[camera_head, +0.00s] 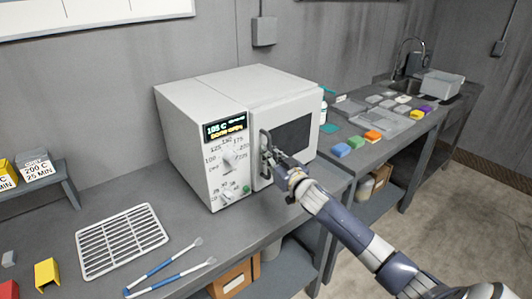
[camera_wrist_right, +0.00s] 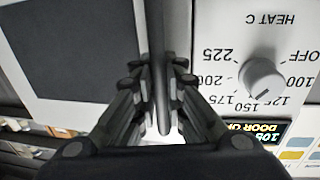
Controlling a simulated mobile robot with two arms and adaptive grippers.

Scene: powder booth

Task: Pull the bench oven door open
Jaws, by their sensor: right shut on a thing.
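The white bench oven (camera_head: 185,110) stands on the grey bench, with a dark window in its door (camera_head: 293,137). Its upright dark handle (camera_head: 263,138) is on the door's left side, beside the control panel. My right gripper (camera_head: 272,160) is shut on the handle, reaching in from the lower right. In the right wrist view the handle bar (camera_wrist_right: 157,40) runs between the fingers of my right gripper (camera_wrist_right: 155,78). The display (camera_head: 225,127) reads 105 C, with a second line starting "DOOR O" in the wrist view. My left gripper is not in view.
A wire rack (camera_head: 122,240) and blue-white tongs (camera_head: 168,265) lie on the bench left of the oven. Coloured blocks (camera_head: 356,142) and trays cover the right bench. The bench directly before the door is narrow.

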